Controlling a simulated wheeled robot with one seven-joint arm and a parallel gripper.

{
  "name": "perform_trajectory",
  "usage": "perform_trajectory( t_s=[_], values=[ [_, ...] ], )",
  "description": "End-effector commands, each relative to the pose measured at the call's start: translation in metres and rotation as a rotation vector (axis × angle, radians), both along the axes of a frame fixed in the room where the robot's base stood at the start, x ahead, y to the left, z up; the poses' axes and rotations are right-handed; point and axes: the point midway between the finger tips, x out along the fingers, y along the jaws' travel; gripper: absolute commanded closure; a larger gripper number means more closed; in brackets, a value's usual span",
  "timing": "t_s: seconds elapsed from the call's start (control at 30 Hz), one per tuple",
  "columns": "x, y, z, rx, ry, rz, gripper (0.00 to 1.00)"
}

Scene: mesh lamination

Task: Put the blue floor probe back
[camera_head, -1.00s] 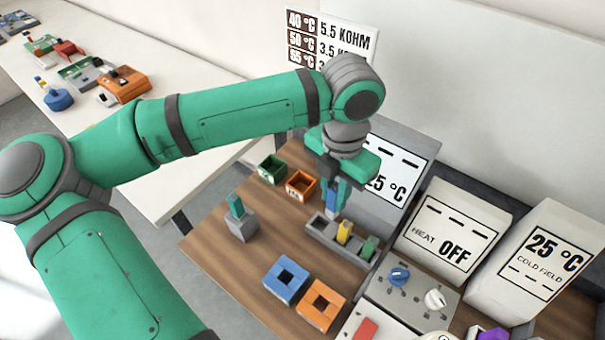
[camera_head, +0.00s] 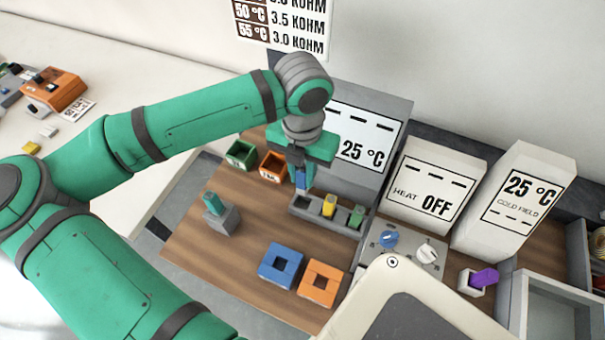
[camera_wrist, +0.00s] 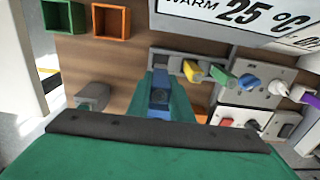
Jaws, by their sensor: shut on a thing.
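My gripper (camera_head: 300,180) is shut on the blue probe (camera_head: 303,178), held roughly upright at the left end of the grey slotted rack (camera_head: 352,229). In the wrist view the blue probe (camera_wrist: 160,92) sits between my fingers, beside the rack's left end (camera_wrist: 164,62). I cannot tell whether its lower end is in the slot or just above it. A yellow probe (camera_head: 329,205) and a green probe (camera_head: 357,215) stand in the rack's other places. They also show in the wrist view as yellow (camera_wrist: 190,69) and green (camera_wrist: 222,76).
A teal piece stands in a grey block (camera_head: 222,220) to the left. Blue (camera_head: 272,277) and orange (camera_head: 311,292) square holders lie in front. Green (camera_head: 240,154) and orange (camera_head: 272,168) bins stand behind. The knob panel (camera_head: 395,250) and heat box (camera_head: 433,186) are right of the rack.

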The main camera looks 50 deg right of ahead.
Motion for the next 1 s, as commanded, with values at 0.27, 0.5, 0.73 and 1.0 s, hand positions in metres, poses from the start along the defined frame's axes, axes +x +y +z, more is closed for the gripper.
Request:
perform_trajectory(
  t_s=[0.27, 0.5, 0.73, 1.0],
  values=[
    [-0.001, 0.0, -0.016, -0.001, 0.002, -0.001, 1.0],
    [-0.002, 0.0, -0.032, -0.001, 0.003, -0.001, 1.0],
    [-0.002, 0.0, -0.047, -0.001, 0.003, -0.002, 1.0],
    [-0.003, -0.002, -0.065, 0.0, 0.001, -0.007, 1.0]
  ],
)
